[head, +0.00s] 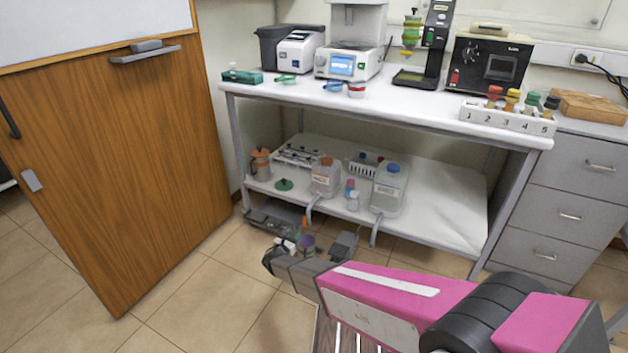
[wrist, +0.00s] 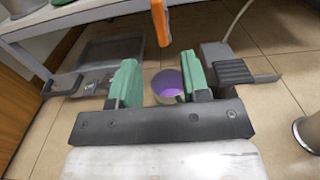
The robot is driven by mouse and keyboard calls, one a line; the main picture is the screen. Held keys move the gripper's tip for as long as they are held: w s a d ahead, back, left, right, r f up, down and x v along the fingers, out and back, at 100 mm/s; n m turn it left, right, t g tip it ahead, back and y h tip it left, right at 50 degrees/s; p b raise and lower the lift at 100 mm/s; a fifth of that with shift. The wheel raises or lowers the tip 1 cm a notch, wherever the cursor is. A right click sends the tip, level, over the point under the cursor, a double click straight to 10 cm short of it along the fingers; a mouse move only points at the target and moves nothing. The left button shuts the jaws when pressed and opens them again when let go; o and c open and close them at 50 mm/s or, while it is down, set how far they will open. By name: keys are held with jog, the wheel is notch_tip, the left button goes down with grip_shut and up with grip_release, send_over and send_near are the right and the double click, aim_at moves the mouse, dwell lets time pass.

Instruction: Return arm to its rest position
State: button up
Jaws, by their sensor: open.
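My arm (head: 385,300), pink, white and dark grey, reaches low from the bottom right of the head view towards the floor in front of the table. My gripper (wrist: 160,82) shows in the wrist view with its two green-padded fingers spread apart. No object touches both fingers. A round purple-and-green thing (wrist: 168,86) shows in the gap between them, beyond the fingers; it seems to be on the floor. In the head view the gripper end is small and partly mixed with the clutter near the table's lower shelf.
A white table (head: 420,112) holds instruments and a numbered rack (head: 507,117). Its lower shelf (head: 455,205) carries jugs and small containers. A grey pedal-like device (head: 343,244) lies on the floor nearby. A wooden cabinet (head: 115,150) stands left; tiled floor (head: 200,300) between is clear.

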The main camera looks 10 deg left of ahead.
jog(key=s+d+r+m+g+h, duration=0.1)
jog(key=d+r+m+g, duration=0.35)
jog(key=d, duration=0.45)
jog(key=s+d+r+m+g+h, duration=0.1)
jog(key=d+r+m+g+h, duration=0.15)
jog(key=d+m, duration=0.5)
jog(key=s+d+r+m+g+h, duration=0.1)
jog(key=d+r+m+g, duration=0.35)
jog(key=d, duration=0.65)
jog(key=s+d+r+m+g+y, duration=0.5)
jog(key=s+d+r+m+y, duration=0.5)
jog(key=s+d+r+m, duration=0.3)
jog(key=s+m, duration=0.3)
jog(key=shift+d+r, duration=0.35)
jog(key=shift+r, duration=0.05)
